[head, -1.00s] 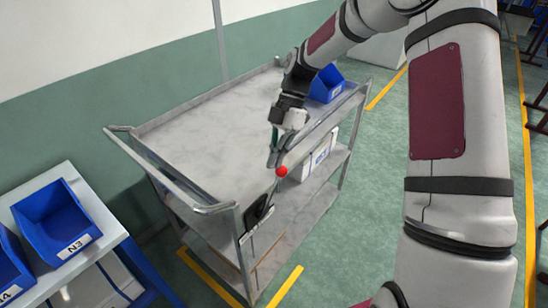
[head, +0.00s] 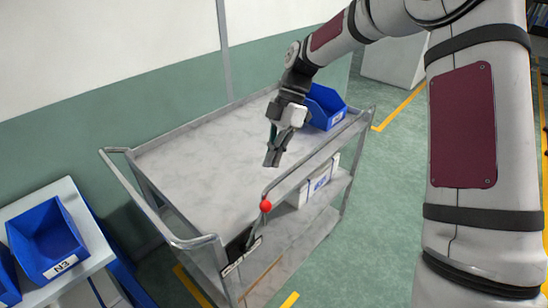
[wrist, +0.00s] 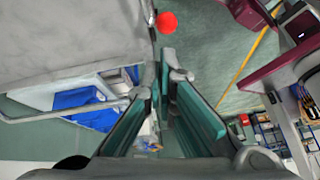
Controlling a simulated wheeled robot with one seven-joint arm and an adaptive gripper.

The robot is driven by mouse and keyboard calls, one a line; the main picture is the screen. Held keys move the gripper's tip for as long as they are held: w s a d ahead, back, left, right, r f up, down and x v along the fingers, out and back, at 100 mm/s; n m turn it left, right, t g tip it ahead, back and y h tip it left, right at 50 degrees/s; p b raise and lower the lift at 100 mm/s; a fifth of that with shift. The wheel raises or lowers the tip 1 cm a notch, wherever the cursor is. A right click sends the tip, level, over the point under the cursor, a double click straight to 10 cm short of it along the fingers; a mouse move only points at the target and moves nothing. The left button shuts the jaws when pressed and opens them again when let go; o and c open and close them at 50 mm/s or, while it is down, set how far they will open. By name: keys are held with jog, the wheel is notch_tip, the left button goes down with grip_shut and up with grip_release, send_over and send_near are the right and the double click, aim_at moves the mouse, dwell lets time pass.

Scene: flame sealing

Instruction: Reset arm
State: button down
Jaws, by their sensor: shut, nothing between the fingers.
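My gripper (head: 272,158) is above the front part of the grey cart's top (head: 205,165), with its fingers pointing down. It is shut and empty. In the wrist view my gripper (wrist: 165,85) shows its green inner pads. A red ball (head: 265,206) is at the front edge of the cart, on the upper end of a thin rod. The ball also shows in the wrist view (wrist: 166,22), beyond the fingertips and apart from them.
A blue bin (head: 325,107) stands at the cart's far right corner, close to my arm. A white box (head: 318,182) is on the lower shelf. A blue bin marked N3 (head: 45,238) is on a side table at left. Green floor is open at right.

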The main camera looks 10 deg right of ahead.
jog(key=s+d+r+m+t+h, duration=0.1)
jog(key=s+d+r+m+t, duration=0.1)
jog(key=s+r+m, duration=0.3)
jog(key=s+d+r+m+t+h, duration=0.2)
jog(key=s+r+m+t, duration=0.2)
jog(key=s+m, duration=0.6)
jog(key=s+d+r+m+t+h, duration=0.1)
jog(key=s+d+r+m+t, duration=0.2)
jog(key=s+r+m, duration=0.4)
jog(key=s+m, duration=0.1)
jog(key=s, duration=0.2)
jog(key=shift+s+r+h, duration=0.15)
jog(key=shift+r+h, duration=0.15)
jog(key=c, duration=2.3)
grip_release()
